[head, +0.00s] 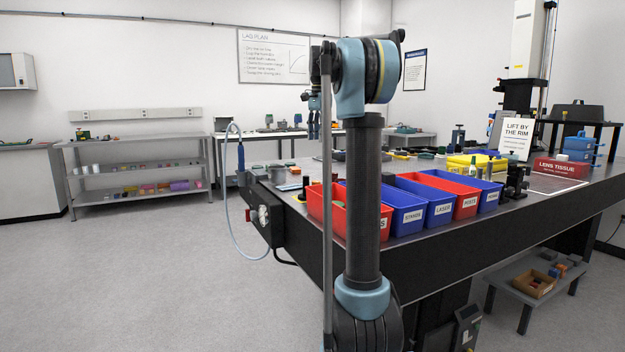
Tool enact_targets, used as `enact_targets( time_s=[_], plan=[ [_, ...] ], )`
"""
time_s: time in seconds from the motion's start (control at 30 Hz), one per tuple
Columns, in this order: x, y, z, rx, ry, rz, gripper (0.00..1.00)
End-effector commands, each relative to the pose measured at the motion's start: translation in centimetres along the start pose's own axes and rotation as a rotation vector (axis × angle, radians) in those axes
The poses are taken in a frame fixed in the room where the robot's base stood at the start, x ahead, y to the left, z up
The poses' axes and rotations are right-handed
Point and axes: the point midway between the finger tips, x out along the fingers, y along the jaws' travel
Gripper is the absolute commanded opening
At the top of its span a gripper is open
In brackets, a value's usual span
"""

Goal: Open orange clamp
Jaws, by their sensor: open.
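I cannot make out an orange clamp in the head view; my upright arm hides part of the table and the far items are tiny. My gripper (318,134) shows small beyond my arm, pointing down above the far part of the dark table (425,252). It is open, and I see nothing between its fingers.
Red and blue labelled bins, including a blue bin (405,217), line the near table edge. A red lens tissue box (562,168) and a yellow case (468,165) stand to the right. The left floor is clear.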

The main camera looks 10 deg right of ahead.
Motion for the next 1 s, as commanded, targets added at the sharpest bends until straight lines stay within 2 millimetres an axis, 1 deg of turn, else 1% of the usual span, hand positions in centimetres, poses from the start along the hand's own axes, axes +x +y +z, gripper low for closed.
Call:
enact_targets(
  time_s=[0.17, 0.27, 0.8, 1.0],
  plan=[
    [1.1, -0.4, 0.6, -0.006, -0.001, 0.0, 0.48],
    [2.5, -0.5, 0.8, -0.01, -0.001, 0.0, 0.48],
    [11.8, -0.5, 1.1, -0.014, -0.001, 0.0, 0.48],
    [14.9, -0.5, 1.0, -0.014, -0.001, 0.0, 0.48]
  ],
)
